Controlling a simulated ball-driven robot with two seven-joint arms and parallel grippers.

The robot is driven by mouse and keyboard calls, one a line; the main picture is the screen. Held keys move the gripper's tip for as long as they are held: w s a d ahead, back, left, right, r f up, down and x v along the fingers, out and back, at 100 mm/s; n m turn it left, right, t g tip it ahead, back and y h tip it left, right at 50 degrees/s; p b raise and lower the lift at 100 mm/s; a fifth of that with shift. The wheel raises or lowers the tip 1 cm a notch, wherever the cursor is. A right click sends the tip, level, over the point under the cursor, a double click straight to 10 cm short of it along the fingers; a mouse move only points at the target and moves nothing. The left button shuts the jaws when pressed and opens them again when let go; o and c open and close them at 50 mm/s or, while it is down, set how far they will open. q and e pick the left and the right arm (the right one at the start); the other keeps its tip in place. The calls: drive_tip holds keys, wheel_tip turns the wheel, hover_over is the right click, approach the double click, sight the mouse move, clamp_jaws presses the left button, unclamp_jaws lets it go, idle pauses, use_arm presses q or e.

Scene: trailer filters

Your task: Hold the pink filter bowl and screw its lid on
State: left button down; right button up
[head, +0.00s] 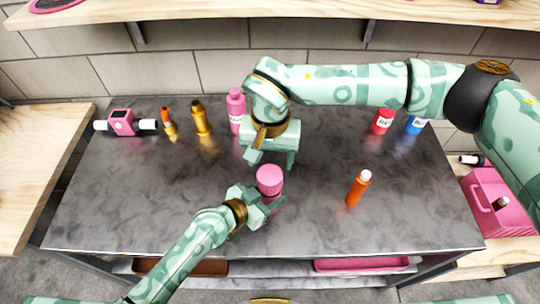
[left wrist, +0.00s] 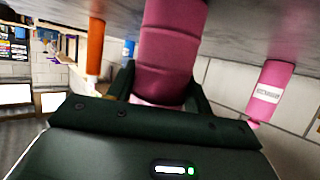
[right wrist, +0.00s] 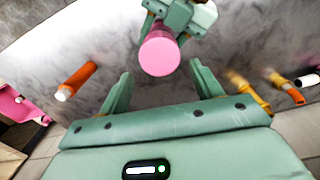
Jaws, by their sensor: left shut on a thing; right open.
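The pink filter bowl (left wrist: 170,60) is upright above the worktop, with the left gripper (head: 260,203) shut around its body. A pink ribbed lid (head: 269,178) shows at the top of the bowl in the head view; its round top also shows in the right wrist view (right wrist: 160,55). I cannot tell how tightly it sits. My right gripper (head: 272,157) is open, pointing down behind and above the lid, apart from it. In the right wrist view the lid lies beyond the space between the open fingers.
An orange bottle (head: 358,190) stands to the right on the dark worktop (head: 420,205). A pink bottle (head: 236,108), brass fittings (head: 201,120) and a pink device (head: 124,123) stand along the back left. Red (head: 382,121) and blue (head: 416,125) bottles stand back right. The front left is clear.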

sight(270, 174)
drive_tip(key=shift+n, duration=0.7)
drive_tip(key=shift+s+f, duration=0.1)
drive_tip(key=shift+f, duration=3.9)
